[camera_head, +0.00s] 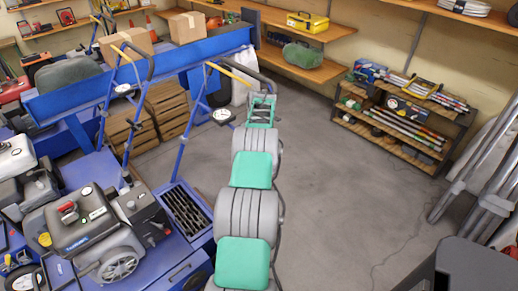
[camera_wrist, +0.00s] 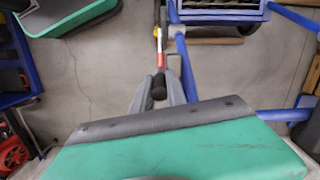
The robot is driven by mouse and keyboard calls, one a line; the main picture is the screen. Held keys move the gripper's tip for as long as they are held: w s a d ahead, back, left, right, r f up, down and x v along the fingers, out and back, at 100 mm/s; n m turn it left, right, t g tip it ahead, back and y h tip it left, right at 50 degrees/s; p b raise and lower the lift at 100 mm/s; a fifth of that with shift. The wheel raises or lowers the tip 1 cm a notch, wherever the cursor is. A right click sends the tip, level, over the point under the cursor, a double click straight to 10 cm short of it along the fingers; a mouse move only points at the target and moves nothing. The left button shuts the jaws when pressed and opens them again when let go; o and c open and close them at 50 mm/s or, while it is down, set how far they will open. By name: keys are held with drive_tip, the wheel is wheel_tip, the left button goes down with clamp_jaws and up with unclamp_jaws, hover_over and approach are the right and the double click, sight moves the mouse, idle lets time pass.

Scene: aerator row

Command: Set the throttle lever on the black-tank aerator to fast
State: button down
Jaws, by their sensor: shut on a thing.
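The black-tank aerator (camera_head: 85,222) stands at the lower left in the head view, with a dark tank and a red part on top. My gripper (camera_head: 262,97) is beside the upper end of this handle. In the wrist view my gripper (camera_wrist: 158,92) has its grey fingers closed around the black knob of a lever (camera_wrist: 159,45) with a red and white stem. The lever's setting marks cannot be read.
Another blue handle (camera_head: 113,90) stands to the left. A blue bench with cardboard boxes (camera_head: 125,43) is behind.

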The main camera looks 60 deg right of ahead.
drive_tip(key=shift+d+p, duration=0.1)
drive_tip(key=shift+p, duration=0.2)
drive_tip(key=c, duration=1.3)
unclamp_jaws()
drive_tip(key=r+p, duration=0.1)
drive_tip(key=r, duration=0.1)
drive_tip(key=r+p, duration=0.1)
drive_tip(key=r, duration=0.2)
drive_tip(key=d+r+p, duration=0.1)
drive_tip(key=r+p, duration=0.1)
drive_tip(key=shift+s+r, duration=0.2)
drive_tip(key=shift+r, duration=0.15)
